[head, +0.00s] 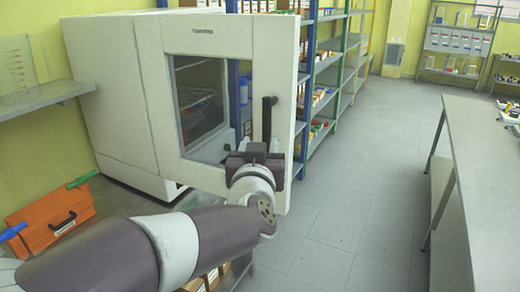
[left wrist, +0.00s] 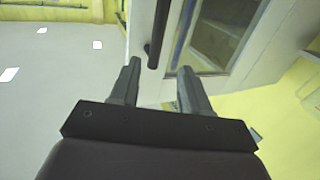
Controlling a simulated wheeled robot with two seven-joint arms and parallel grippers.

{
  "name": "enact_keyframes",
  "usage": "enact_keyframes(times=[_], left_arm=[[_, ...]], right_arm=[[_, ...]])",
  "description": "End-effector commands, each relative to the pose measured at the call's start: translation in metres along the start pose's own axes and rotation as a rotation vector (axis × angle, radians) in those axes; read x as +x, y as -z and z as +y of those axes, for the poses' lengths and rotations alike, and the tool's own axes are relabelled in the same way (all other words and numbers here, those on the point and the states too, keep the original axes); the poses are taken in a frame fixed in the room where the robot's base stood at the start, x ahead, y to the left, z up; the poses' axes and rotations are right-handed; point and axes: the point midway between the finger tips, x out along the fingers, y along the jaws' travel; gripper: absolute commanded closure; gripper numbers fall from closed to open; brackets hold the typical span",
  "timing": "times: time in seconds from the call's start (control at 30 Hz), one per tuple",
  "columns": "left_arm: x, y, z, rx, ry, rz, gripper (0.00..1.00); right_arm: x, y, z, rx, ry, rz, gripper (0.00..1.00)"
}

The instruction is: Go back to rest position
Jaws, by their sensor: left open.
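A large white cabinet (head: 105,80) stands at the left in the head view. Its door (head: 286,85), with a glass window, appears swung outward; shelving shows through part of the glass. A black vertical handle (head: 268,118) is near the door's right edge. My left gripper (head: 258,148) is at the handle's lower end. In the left wrist view, the fingers of my left gripper (left wrist: 158,70) are apart with nothing gripped between them. The handle (left wrist: 158,35) lies just beyond the fingertips, in line with the gap; contact cannot be told. My right gripper is not in view.
Blue and green shelving (head: 322,90) stands behind the door. A long grey table (head: 485,170) is at the right. The floor between is clear.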

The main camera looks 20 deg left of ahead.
Motion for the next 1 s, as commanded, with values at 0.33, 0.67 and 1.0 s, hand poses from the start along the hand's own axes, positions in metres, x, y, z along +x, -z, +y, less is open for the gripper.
enact_keyframes(times=[0.33, 0.67, 1.0], left_arm=[[0.0, 0.0, 0.0, 0.0, 0.0, 0.0, 0.53], [-0.053, -0.159, 0.059, -0.032, -0.341, -0.635, 0.53], [-0.179, -0.313, -0.021, 0.235, -0.271, -1.417, 0.53]], right_arm=[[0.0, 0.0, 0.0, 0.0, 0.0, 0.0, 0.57], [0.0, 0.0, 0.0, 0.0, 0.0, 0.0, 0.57], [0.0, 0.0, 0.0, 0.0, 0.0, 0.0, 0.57]])
